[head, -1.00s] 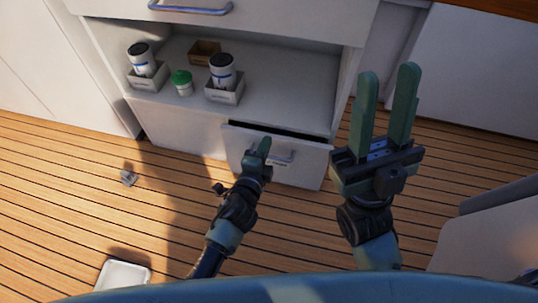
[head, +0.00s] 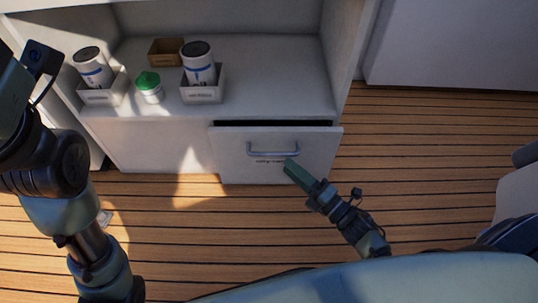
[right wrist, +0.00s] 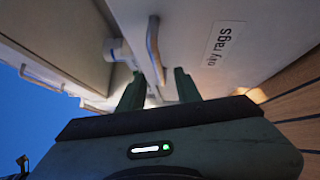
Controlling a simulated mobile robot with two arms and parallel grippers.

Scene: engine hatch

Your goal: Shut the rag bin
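The rag bin (head: 232,160) is a pale tilt-out front at the bottom of the white cabinet. A dark gap along its top edge shows it standing partly open. My right gripper (head: 290,166) is in front of the bin, just below the handle, seen edge-on. In the right wrist view its green fingers stand apart, with the handle (right wrist: 153,45) ahead of them; contact cannot be told. My left arm is at the left edge, its fingertips out of frame.
The shelf (head: 270,90) above the bin holds two white canisters (head: 92,67) (head: 198,64) in grey holders, a green-lidded jar (head: 149,87) and a brown open box (head: 166,51). The plank floor (head: 420,160) right of the bin is clear.

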